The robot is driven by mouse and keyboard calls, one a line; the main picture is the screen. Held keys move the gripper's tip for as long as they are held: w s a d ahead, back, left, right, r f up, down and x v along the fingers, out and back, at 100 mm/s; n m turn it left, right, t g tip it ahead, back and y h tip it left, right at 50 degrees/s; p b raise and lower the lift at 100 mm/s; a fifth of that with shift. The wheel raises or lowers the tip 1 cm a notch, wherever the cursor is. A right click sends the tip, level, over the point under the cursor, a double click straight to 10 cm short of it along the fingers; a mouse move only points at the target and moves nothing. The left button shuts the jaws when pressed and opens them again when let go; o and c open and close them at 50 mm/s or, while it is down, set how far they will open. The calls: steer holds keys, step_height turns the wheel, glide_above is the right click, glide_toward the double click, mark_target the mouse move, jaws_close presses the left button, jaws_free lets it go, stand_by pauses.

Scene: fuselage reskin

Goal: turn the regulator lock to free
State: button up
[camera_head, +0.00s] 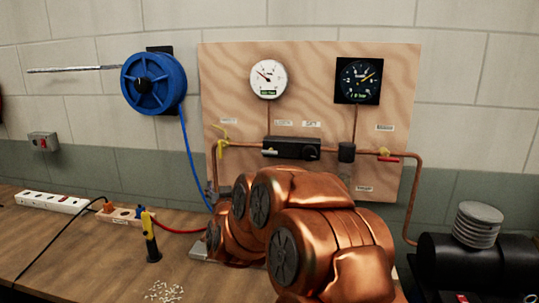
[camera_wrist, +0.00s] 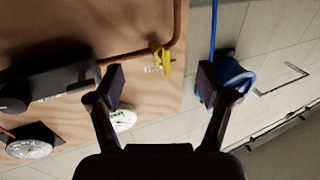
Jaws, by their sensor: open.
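A black regulator block (camera_head: 283,147) sits on the copper pipe across the plywood board, with a round dark knob (camera_head: 312,151) at its right end. Two small labels above it are too small to read, and I cannot tell the lock's setting. In the wrist view, which is turned over, the block (camera_wrist: 50,78) is at the left, with its knob (camera_wrist: 14,104) near the left edge. My gripper (camera_wrist: 160,82) is open and empty, with its fingers apart and the block left of them. In the head view my copper-coloured arm hides most or all of the gripper.
Two gauges (camera_head: 268,79) (camera_head: 358,80) hang above. A blue hose reel (camera_head: 153,83) is left of the board. A black compressor (camera_head: 470,265) stands right.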

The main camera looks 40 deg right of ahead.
mark_target(269, 151)
steer(key=s+d+r+m+g+h, duration=0.1)
steer(key=s+d+r+m+h, duration=0.15)
steer(key=d+h, duration=0.2)
steer(key=s+d+r+m+g+h, duration=0.1)
steer(key=s+d+r+m+h, duration=0.1)
steer(key=s+d+h, duration=0.3)
steer(key=shift+n+y, duration=0.35)
steer(key=shift+y, duration=0.4)
steer(key=shift+w+f+p+x, duration=0.2)
steer(key=shift+p+x, duration=0.1)
steer(key=shift+x, duration=1.2)
steer(key=shift+w+f+p+x, duration=0.1)
steer(key=shift+f+p+x, duration=0.2)
steer(key=shift+x, duration=1.2)
steer(key=shift+w+f+p+x, duration=0.15)
steer(key=shift+p+x, duration=0.2)
steer(key=shift+x, duration=1.1)
steer(key=shift+r, duration=0.1)
steer(key=shift+c, duration=0.3)
steer(key=c, duration=1.1)
